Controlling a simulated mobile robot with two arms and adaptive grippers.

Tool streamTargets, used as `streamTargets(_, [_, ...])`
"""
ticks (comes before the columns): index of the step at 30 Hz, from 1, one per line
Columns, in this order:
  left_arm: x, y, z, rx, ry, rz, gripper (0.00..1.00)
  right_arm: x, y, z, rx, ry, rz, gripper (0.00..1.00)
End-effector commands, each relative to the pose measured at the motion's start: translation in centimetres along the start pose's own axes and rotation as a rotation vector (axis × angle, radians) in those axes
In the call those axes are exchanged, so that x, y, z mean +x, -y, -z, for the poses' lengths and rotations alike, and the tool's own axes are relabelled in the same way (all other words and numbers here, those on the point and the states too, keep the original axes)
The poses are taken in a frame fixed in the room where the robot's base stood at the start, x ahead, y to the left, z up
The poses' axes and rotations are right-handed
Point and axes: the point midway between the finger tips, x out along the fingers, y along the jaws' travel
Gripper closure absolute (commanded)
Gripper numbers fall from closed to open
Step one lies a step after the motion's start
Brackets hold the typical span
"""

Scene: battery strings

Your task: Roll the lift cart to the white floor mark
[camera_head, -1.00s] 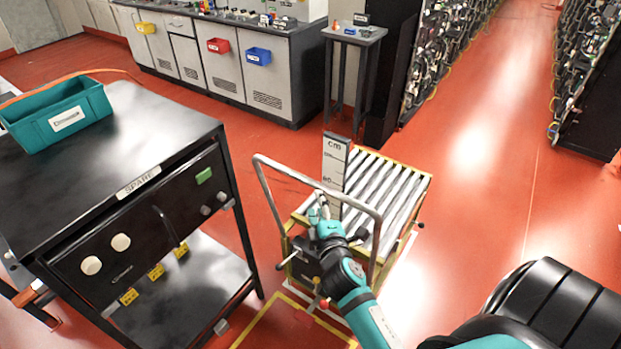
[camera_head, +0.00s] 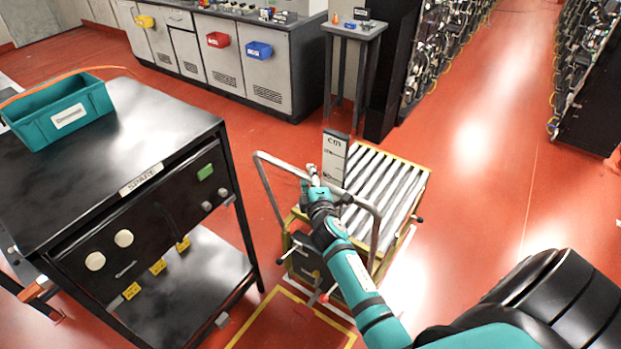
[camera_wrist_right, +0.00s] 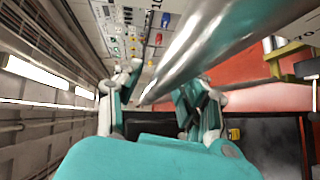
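The lift cart (camera_head: 408,178) has a roller top with a yellow rim, a grey hoop handle (camera_head: 268,190) and an upright cm scale (camera_head: 335,158). My right gripper (camera_head: 313,174) is at the handle, near the top bar. In the right wrist view its fingers (camera_wrist_right: 155,105) stand apart, and the handle bar (camera_wrist_right: 225,40) crosses close in front, running down between them. I cannot tell whether it touches them. My left gripper is out of view.
A yellow floor outline (camera_head: 262,309) lies in front of the cart. A black SPARE bench (camera_head: 150,130) with a teal bin (camera_head: 62,112) stands close on the left. A small table (camera_head: 352,32) stands behind the cart. The red aisle (camera_head: 490,150) on the right is clear.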

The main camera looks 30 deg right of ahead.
Motion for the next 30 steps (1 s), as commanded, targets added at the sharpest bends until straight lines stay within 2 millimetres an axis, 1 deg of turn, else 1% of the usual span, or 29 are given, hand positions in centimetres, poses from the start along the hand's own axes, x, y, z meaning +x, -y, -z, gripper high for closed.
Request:
streamTargets(1, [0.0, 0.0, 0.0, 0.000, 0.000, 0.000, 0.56, 0.0, 0.0, 0.0, 0.000, 0.000, 0.000, 0.69])
streamTargets(8, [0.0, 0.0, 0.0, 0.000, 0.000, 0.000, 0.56, 0.0, 0.0, 0.0, 0.000, 0.000, 0.000, 0.99])
streamTargets(19, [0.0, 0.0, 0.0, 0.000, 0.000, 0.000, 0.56, 0.0, -0.1, 0.0, 0.001, 0.000, -0.002, 1.00])
streamTargets(22, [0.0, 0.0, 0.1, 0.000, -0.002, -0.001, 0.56, 0.7, -0.3, -0.7, -0.001, 0.000, -0.003, 1.00])
streamTargets(26, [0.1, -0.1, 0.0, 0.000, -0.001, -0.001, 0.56, 1.9, -0.9, -2.0, -0.001, 0.002, -0.006, 1.00])
streamTargets(30, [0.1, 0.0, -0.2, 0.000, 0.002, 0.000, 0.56, 2.2, -1.2, -2.2, 0.003, 0.002, -0.010, 1.00])
